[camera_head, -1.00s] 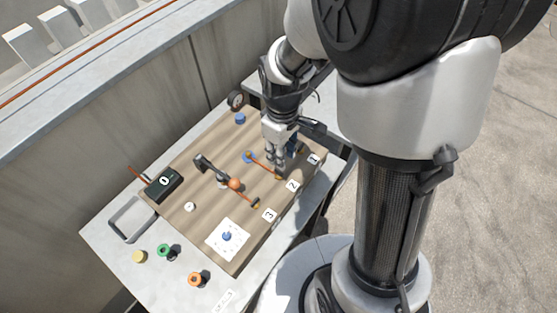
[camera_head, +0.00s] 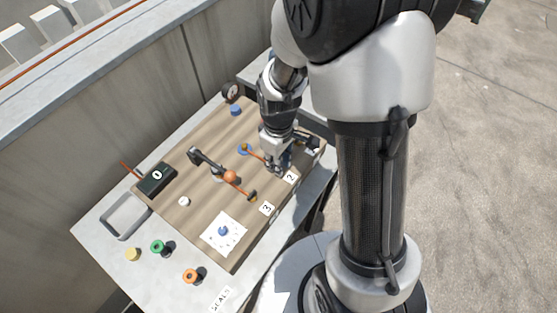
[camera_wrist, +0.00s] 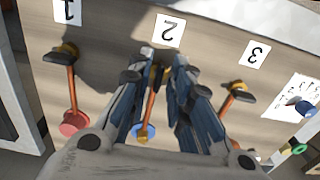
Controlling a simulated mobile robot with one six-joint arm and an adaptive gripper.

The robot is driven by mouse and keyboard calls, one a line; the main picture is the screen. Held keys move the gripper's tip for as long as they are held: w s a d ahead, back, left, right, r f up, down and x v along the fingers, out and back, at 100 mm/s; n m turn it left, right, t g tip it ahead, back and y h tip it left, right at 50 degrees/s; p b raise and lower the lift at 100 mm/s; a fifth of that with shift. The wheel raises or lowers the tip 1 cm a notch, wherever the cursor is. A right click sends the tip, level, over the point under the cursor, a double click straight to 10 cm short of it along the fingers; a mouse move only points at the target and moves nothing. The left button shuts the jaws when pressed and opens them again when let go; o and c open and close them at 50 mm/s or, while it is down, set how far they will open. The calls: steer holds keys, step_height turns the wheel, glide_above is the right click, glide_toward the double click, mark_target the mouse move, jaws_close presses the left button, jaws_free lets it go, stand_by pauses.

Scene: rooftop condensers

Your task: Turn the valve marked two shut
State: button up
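The label 2 (camera_wrist: 167,30) lies on the wooden board beside the valve marked two. That valve shows in the wrist view as a brass fitting (camera_wrist: 158,75) with an orange pipe running to a blue round end (camera_wrist: 143,132). My gripper (camera_wrist: 160,74) is down at this valve, its blue fingers on either side of the fitting. The fingertips hide most of the valve's handle, so I cannot tell its angle or whether they press on it. In the head view my gripper (camera_head: 279,168) is beside label 2, and the arm hides label 1.
Valve one's dark handle (camera_wrist: 52,56) and valve three's dark handle (camera_wrist: 238,92) flank my fingers. Loose coloured knobs lie on the grey table's front left.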

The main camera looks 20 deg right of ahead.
jaws_close()
steer(key=shift+m, duration=0.3)
steer(key=m+p, duration=0.1)
steer(key=m, duration=0.2)
steer(key=shift+s+a+m, duration=0.1)
steer(key=shift+a+m, duration=0.05)
steer(key=shift+m, duration=0.15)
steer(key=m+p, duration=0.1)
steer(key=m, duration=0.3)
steer(key=shift+a, duration=0.15)
steer(key=m, duration=0.5)
steer(key=shift+a+p, duration=0.1)
steer(key=shift+p, duration=0.3)
steer(key=m, duration=0.4)
steer(key=shift+w+a+m+p, duration=0.1)
steer(key=shift+w+m+p, duration=0.1)
steer(key=shift+m+p, duration=0.15)
steer(key=shift+o, duration=1.3)
jaws_free()
